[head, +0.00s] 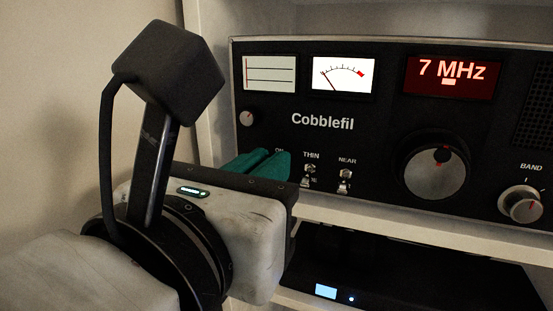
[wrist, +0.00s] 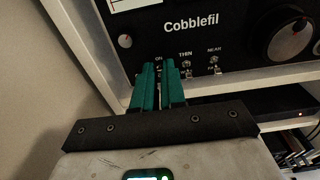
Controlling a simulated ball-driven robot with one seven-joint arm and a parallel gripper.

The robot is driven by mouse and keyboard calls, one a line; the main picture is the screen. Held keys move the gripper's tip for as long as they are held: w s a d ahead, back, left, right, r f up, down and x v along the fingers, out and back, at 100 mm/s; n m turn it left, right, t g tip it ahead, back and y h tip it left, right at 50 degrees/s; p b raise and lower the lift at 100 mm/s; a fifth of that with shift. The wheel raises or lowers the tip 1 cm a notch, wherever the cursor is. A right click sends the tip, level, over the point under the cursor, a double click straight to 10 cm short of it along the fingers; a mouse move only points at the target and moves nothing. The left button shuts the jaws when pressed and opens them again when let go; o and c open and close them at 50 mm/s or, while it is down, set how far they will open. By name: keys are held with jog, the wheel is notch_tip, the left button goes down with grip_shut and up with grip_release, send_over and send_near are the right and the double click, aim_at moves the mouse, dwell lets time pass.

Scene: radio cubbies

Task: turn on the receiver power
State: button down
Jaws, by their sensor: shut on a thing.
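The receiver, marked Cobblefil (head: 390,130), is a black-faced radio on a shelf. Its meter (head: 342,75) is lit and its red display (head: 451,77) reads 7 MHz. My gripper (head: 268,160) has green fingers, close together at the lower left of the panel, just below the partly covered ON label (head: 279,150). In the wrist view the fingertips (wrist: 158,70) reach the panel left of the THIN switch (wrist: 187,70). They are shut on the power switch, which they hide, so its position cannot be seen.
The THIN switch (head: 309,170) and the NEAR switch (head: 345,175) stand close to the right of my fingers. A small knob (head: 247,117) is above them. A white shelf edge (head: 400,212) runs below the receiver, with a black device (head: 400,275) underneath.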

jog(key=shift+r, duration=0.1)
dwell(0.3)
jog(key=c, duration=1.5)
grip_release()
